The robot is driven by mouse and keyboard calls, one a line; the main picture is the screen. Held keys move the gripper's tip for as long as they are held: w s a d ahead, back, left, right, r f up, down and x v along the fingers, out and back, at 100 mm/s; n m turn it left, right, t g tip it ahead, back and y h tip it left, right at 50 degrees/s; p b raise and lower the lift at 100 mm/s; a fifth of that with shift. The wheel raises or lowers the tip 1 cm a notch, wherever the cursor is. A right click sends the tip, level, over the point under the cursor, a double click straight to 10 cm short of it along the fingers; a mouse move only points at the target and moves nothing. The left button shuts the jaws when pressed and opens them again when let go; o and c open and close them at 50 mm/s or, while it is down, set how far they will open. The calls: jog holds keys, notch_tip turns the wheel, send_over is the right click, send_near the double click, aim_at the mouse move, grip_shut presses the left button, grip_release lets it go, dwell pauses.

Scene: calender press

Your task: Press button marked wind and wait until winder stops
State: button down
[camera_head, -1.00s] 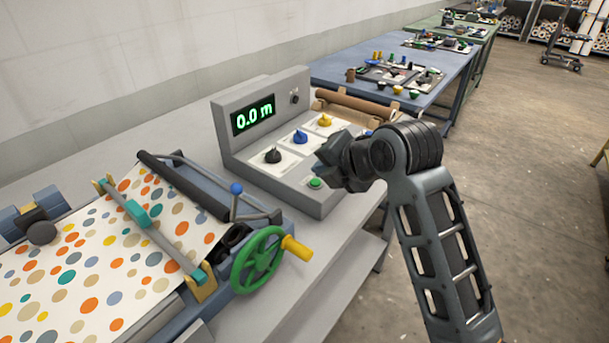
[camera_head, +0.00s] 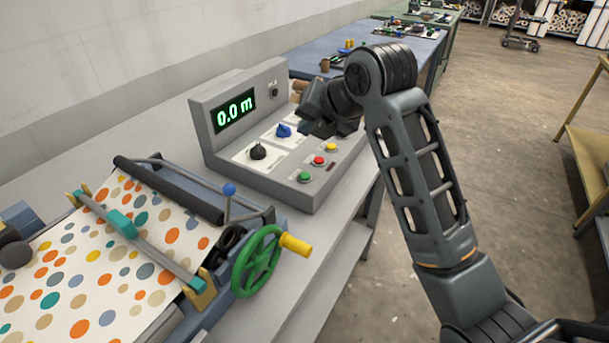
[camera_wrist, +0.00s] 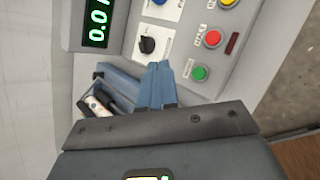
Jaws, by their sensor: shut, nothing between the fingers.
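The grey control console (camera_head: 225,155) stands on the bench and also shows in the wrist view (camera_wrist: 135,50). Its display (camera_head: 234,110) reads 0.0 m in green. A green button (camera_head: 305,177), a red button (camera_head: 319,160) and a yellow button (camera_head: 331,148) run along its right side. The wrist view shows the green button (camera_wrist: 199,73) and red button (camera_wrist: 212,39) with small labels I cannot read surely. My gripper (camera_head: 316,128) is shut and empty, above the console beyond the yellow button in the head view. It covers part of the panel behind it.
A black knob (camera_head: 258,151) and blue knob (camera_head: 284,130) sit on the console. The press with dotted sheet (camera_head: 110,255), green handwheel (camera_head: 258,262) and blue-tipped lever (camera_head: 229,189) stands at the left. A shelf unit (camera_head: 590,165) is at the right; open floor lies between.

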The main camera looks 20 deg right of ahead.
aim_at(308, 177)
jog(key=shift+f+b, duration=2.9)
jog(key=shift+f, duration=1.25)
jog(key=shift+f, duration=0.1)
jog(key=shift+f, duration=0.3)
jog(key=shift+f+b, duration=0.4)
jog(key=shift+b, duration=0.05)
jog(key=shift+r, duration=0.1)
jog(key=shift+r+p, duration=0.7)
jog(key=shift+r, duration=0.05)
jog(key=shift+r+p, duration=1.85)
jog(key=shift+r, duration=0.6)
